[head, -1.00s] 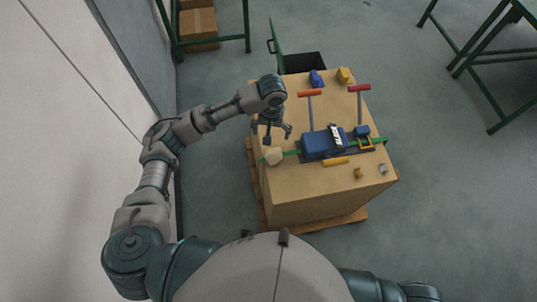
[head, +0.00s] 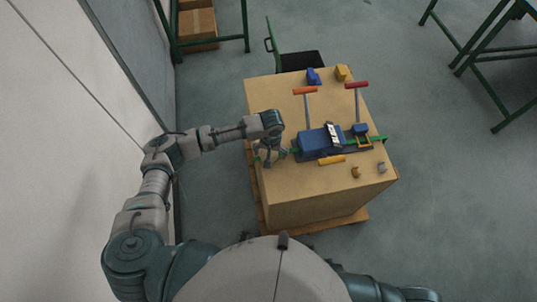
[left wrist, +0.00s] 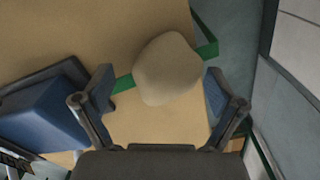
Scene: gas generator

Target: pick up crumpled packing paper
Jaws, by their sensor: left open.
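The crumpled packing paper (left wrist: 168,68) is a rounded beige lump in the left wrist view. It lies over a green strap on the box top. In the head view my left gripper hides it. My left gripper (left wrist: 159,90) is open, with one finger to each side of the paper in the picture. I cannot tell whether the fingers touch it. In the head view my left gripper (head: 268,158) is low over the left part of the box top. My right gripper is out of view.
The large cardboard box (head: 300,195) stands on a wooden pallet. On its top are a blue tool (head: 315,142) with the green strap (head: 377,138), a yellow piece (head: 332,160), an orange-handled tool (head: 305,91) and a red-handled tool (head: 356,85). A dark bin (head: 302,61) is behind.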

